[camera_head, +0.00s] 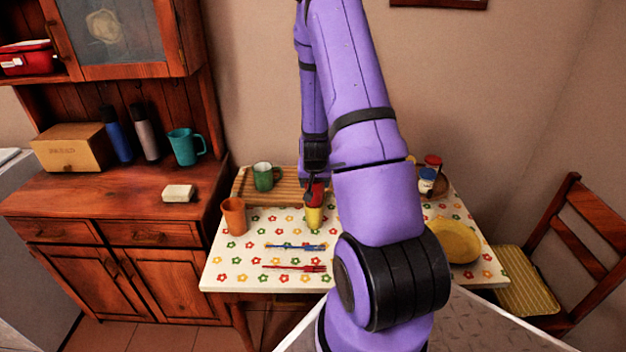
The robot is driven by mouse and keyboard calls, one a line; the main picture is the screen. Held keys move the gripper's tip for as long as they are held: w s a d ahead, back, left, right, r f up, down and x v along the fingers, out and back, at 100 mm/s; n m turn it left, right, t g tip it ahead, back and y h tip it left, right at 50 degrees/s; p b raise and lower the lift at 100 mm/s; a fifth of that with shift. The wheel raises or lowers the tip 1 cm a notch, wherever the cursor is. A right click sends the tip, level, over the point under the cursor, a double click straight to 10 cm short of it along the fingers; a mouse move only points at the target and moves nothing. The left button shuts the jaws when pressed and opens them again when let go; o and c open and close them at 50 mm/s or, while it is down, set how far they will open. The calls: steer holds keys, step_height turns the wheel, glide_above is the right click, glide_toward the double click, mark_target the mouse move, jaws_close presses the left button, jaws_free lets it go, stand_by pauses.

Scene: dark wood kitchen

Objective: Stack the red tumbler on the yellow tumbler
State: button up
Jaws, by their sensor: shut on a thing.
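The yellow tumbler (313,220) stands upright on the flower-patterned table (222,272), near its middle. The red tumbler (318,190) shows directly above it in the picture, and their edges meet or overlap in this view. I cannot tell whether the red one rests in the yellow one or is held just above it. My gripper (312,180) points down and is shut on the red tumbler. My arm and gripper hide part of the red tumbler, and the fingertips are small and dark.
An orange cup (234,216) stands left, and a green mug (264,177) is behind on a slatted wooden board (240,187). Blue cutlery (295,247) and red cutlery (295,268) lie in front. A yellow plate (456,242) and small jars (428,180) are right, partly behind my arm.

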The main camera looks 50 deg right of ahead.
steer(key=shift+a+f, duration=0.1)
steer(key=shift+f, duration=0.2)
steer(key=shift+f, duration=0.1)
steer(key=shift+f, duration=0.3)
steer(key=shift+f, duration=0.2)
steer(key=o, duration=0.9)
